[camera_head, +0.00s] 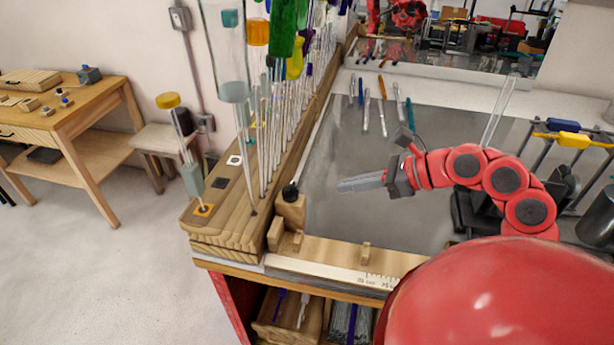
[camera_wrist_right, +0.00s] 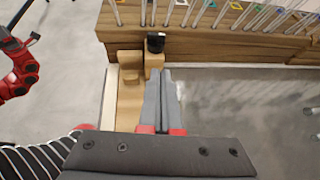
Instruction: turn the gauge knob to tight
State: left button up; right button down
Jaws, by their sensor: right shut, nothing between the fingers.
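The gauge knob (camera_head: 290,192) is a small black knob on top of a light wooden block (camera_head: 291,212) at the near left corner of the grey mat. In the right wrist view the knob (camera_wrist_right: 155,42) sits just beyond the fingertips, on its block (camera_wrist_right: 153,63). My right gripper (camera_head: 342,186) is shut and empty. Its fingers point left toward the knob, with a visible gap to it in the head view. In the right wrist view the fingertips (camera_wrist_right: 161,73) overlap the block's near edge. I cannot read the knob's setting. My left gripper does not show clearly in either view.
A wooden rack (camera_head: 235,205) full of upright glass rods stands left of the knob. A wooden rail with a ruler (camera_head: 345,275) runs along the front edge. Several pens lie at the back of the grey mat (camera_head: 430,125). The mat's middle is clear.

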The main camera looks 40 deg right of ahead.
aim_at(294, 186)
jog(key=p+x, duration=0.1)
jog(key=x, duration=0.1)
jog(key=r+p+x, duration=0.1)
jog(key=p+x, duration=0.1)
jog(key=x, duration=0.1)
jog(key=p+x, duration=0.1)
jog(key=x, duration=0.2)
jog(key=shift+w+a+r, duration=0.2)
jog(key=shift+w+a, duration=0.25)
jog(key=shift+w, duration=0.1)
jog(key=shift+w+a+f+p, duration=0.15)
jog(key=shift+w+p, duration=0.15)
jog(key=b, duration=0.7)
jog(key=shift+w+f+n+g+y, duration=0.3)
jog(key=shift+w+n, duration=0.05)
jog(key=shift+n, duration=0.05)
jog(key=shift+r, duration=0.4)
jog(key=shift+s+a+b, duration=0.15)
jog(key=shift+b, duration=0.15)
